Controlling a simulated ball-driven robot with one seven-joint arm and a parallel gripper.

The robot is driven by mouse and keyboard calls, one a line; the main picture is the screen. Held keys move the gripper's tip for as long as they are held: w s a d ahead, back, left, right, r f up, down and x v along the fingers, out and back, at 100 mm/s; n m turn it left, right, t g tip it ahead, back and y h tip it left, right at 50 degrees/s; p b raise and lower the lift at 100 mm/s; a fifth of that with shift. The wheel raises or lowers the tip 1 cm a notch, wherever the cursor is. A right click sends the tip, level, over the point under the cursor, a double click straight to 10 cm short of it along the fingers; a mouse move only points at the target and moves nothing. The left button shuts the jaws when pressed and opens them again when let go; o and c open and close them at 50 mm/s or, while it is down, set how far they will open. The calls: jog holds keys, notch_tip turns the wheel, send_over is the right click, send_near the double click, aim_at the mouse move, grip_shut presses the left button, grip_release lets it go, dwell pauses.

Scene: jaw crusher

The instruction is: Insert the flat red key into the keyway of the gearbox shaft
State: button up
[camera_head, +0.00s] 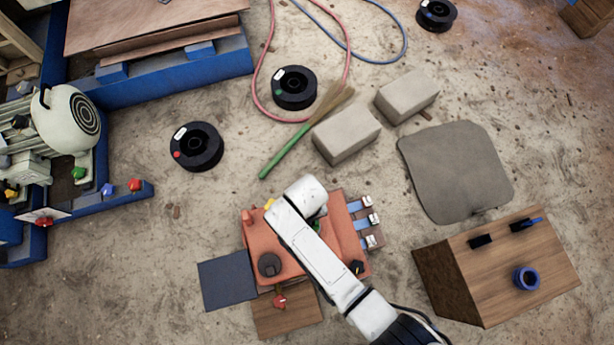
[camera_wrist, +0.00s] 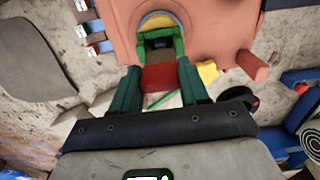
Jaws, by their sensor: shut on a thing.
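In the wrist view my gripper (camera_wrist: 160,88) has green fingers shut on the flat red key (camera_wrist: 160,77). Just beyond the key is a dark opening framed in green, under a yellow rim (camera_wrist: 157,19), on the orange gearbox (camera_wrist: 215,25). I cannot tell whether the key touches the shaft or which part is the keyway. The gearbox also shows in the head view (camera_head: 257,237), with my white arm lying across it. My arm hides the gripper and the key there.
A yellow piece (camera_wrist: 207,72) sits close to the right finger. In the head view, tabs (camera_head: 368,220) line the gearbox's right side, a dark plate (camera_head: 228,280) lies left, and a wooden box (camera_head: 500,265) stands right. Grey blocks (camera_head: 346,134) lie behind.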

jog(key=shift+f+b, duration=1.7)
jog(key=shift+f, duration=0.6)
jog(key=o, duration=1.2)
jog(key=shift+o, duration=0.2)
notch_tip(320, 180, up, 11)
jog(key=p, duration=0.3)
jog(key=shift+f, duration=0.1)
jog(key=s+d+r+m+p, duration=0.1)
jog(key=s+d+r, duration=0.3)
jog(key=d, duration=0.5)
jog(key=s+d+r+m+p, duration=0.1)
jog(key=s+d+r+p, duration=0.1)
jog(key=s+d+r, duration=0.3)
jog(key=s+d+r+m+t+p, duration=0.1)
jog(key=s+d+r, duration=0.3)
jog(key=d+r, duration=0.5)
jog(key=d+p, duration=0.1)
jog(key=d, duration=0.3)
jog(key=shift+s+r+m+p, duration=0.2)
jog(key=shift+s+m+p, duration=0.1)
jog(key=shift+p, duration=0.05)
